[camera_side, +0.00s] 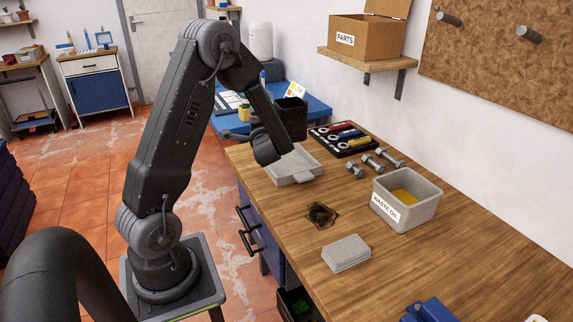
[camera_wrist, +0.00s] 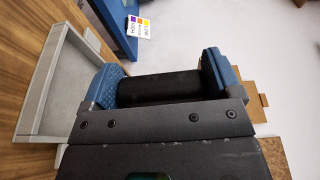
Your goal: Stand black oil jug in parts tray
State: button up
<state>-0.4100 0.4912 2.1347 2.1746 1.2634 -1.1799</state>
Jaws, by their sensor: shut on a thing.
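The black oil jug (camera_side: 291,117) shows in the side view as a dark upright shape just behind my wrist, by the far side of the parts tray. My gripper (camera_wrist: 160,86) is shut on it; in the wrist view the dark body of the jug (camera_wrist: 158,90) spans between the two blue finger pads. The parts tray (camera_side: 296,178) is shallow, grey and empty where it shows. Its rim and floor also show at the left of the wrist view (camera_wrist: 45,118). My wrist hides the jug's lower part, so I cannot tell whether it touches the tray.
A black holder (camera_side: 343,140) with coloured tools and several grey dumbbell-shaped parts (camera_side: 373,161) lie right of the tray. The waste oil bin (camera_side: 408,215), a dark hole plate (camera_side: 321,214) and a grey block (camera_side: 346,252) are nearer. Bare wood (camera_side: 440,258) lies around them.

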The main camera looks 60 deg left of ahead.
jog(key=s+a+f+n+g, duration=0.1)
jog(key=s+a+f, duration=0.15)
jog(key=s, duration=0.35)
jog(key=s+a+f+g, duration=0.1)
jog(key=s+a, duration=0.2)
jog(key=s, duration=0.3)
jog(key=shift+w+d+f, duration=0.35)
jog(key=shift+w+f, duration=1.5)
jog(key=shift+w+d+f, duration=0.3)
jog(key=shift+w+f, duration=1.5)
jog(key=shift+w, duration=0.1)
jog(key=shift+w+d+f, duration=0.35)
jog(key=shift+w+f, duration=1.5)
jog(key=shift+f, duration=0.15)
jog(key=o, duration=0.8)
